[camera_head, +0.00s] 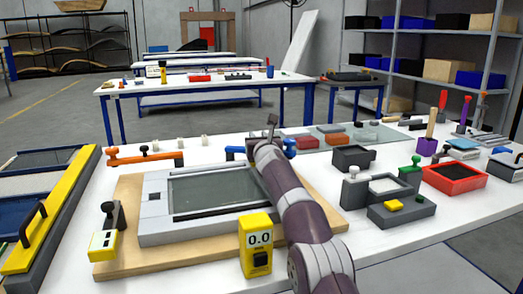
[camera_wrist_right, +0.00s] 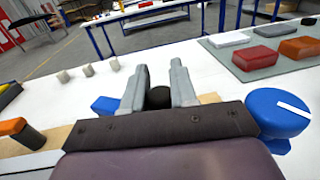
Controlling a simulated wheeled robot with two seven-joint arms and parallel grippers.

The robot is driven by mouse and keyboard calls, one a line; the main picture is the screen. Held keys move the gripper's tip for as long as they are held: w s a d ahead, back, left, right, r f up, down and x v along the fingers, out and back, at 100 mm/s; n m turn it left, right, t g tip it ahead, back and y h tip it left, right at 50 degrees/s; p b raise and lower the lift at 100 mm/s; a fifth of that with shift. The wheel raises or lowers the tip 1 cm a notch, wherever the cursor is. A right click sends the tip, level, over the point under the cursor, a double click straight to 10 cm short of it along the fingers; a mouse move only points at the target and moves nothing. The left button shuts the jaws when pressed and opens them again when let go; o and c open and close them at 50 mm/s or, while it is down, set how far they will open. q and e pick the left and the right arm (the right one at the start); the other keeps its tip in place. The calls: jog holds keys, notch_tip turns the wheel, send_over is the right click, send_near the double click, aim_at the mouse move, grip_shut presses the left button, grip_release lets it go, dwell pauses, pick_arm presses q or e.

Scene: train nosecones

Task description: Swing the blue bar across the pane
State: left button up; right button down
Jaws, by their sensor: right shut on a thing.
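The blue bar (camera_head: 235,152) lies along the far side of the dark pane (camera_head: 205,188), which sits in a grey frame on a wooden board. My right arm hides the bar's middle. In the right wrist view a blue part of it (camera_wrist_right: 104,105) shows at left, and a round blue end with a white stripe (camera_wrist_right: 278,113) at right. My right gripper (camera_head: 272,122) is over the bar at the frame's far side. In the right wrist view its fingers (camera_wrist_right: 158,90) are shut on a black knob (camera_wrist_right: 158,98). My left gripper is out of view.
An orange bar (camera_head: 145,157) lies at the frame's far left. A yellow meter (camera_head: 258,245) reading 0.0 stands at its near edge, and a yellow-and-black clamp (camera_head: 105,238) at its left. Dark boxes (camera_head: 353,158) and a red tray (camera_head: 455,180) are at right.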

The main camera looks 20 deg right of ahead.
jog(key=shift+r, duration=0.15)
jog(key=c, duration=0.9)
grip_release()
jog(key=shift+a, duration=0.1)
jog(key=shift+c, duration=0.2)
jog(key=shift+s+f+b, duration=0.25)
jog(key=shift+b, duration=0.05)
jog(key=s+b, duration=0.4)
jog(key=shift+s+a+f, duration=0.15)
jog(key=shift+s+a, duration=0.1)
jog(key=shift+s, duration=0.1)
jog(key=s+b, duration=0.1)
jog(key=s, duration=0.1)
jog(key=s+b, duration=0.1)
jog(key=s, duration=0.3)
jog(key=shift+s+a+r+b, duration=0.3)
jog(key=shift+s+a+b, duration=0.05)
jog(key=shift+s+b, duration=0.05)
jog(key=shift+s, duration=0.35)
